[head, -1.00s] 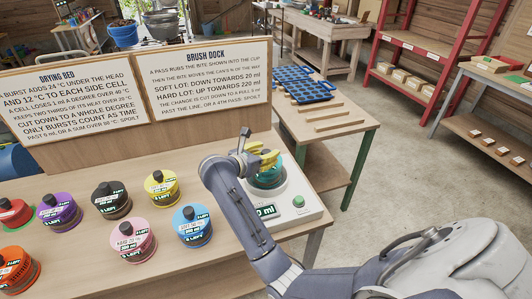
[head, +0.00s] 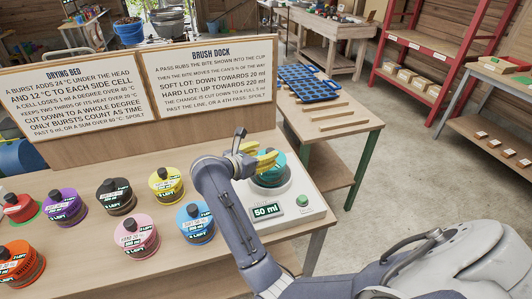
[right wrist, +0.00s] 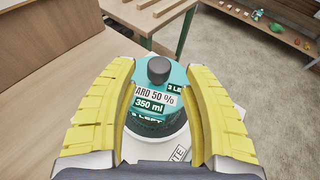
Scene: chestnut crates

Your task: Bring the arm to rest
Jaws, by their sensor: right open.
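My right gripper (head: 266,160) is open at the brush dock (head: 300,213). A teal can (head: 272,178) with a dark knob sits on the dock, partly hidden by the yellow fingers. In the right wrist view, the can (right wrist: 158,108) shows between the two spread fingers of the gripper (right wrist: 160,95), with nothing gripped. Its label reads "HARD 50 %" and "350 ml"; part of the left-count text is covered. The dock display (head: 266,211) reads 50 ml. My left gripper is out of view.
Yellow (head: 166,187), black (head: 116,198), purple (head: 64,209), pink (head: 137,238), blue (head: 195,224), orange (head: 20,268) and red (head: 20,209) cans stand left of the dock. A sign board (head: 160,132) rises behind. A side table with a blue tray (head: 312,84) stands beyond.

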